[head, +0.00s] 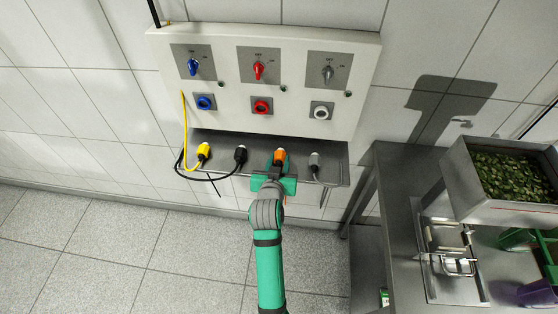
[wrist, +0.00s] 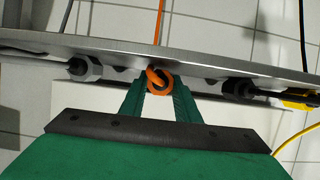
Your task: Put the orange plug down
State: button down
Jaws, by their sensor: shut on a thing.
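The orange plug (head: 280,155) is at the metal shelf under the white switch panel, between the black plug and the grey plug. My green gripper (head: 277,174) reaches up to it from below in the head view and is shut on it. In the wrist view the orange plug (wrist: 159,79) sits between the fingertips of my gripper (wrist: 161,88), close to the shelf edge, with an orange cable running upward behind the edge. I cannot tell whether the plug touches the shelf.
The metal shelf (head: 217,150) also carries a yellow plug (head: 204,151), a black plug (head: 240,154) and a grey plug (head: 314,160). The panel (head: 222,92) above has blue, red and grey sockets. A steel table (head: 399,206) with a leaf-filled tray (head: 500,212) stands at the right.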

jog(key=shift+s+a, duration=0.15)
jog(key=shift+a, duration=0.1)
jog(key=shift+f, duration=0.35)
jog(key=c, duration=1.3)
grip_release()
jog(key=shift+c, duration=0.2)
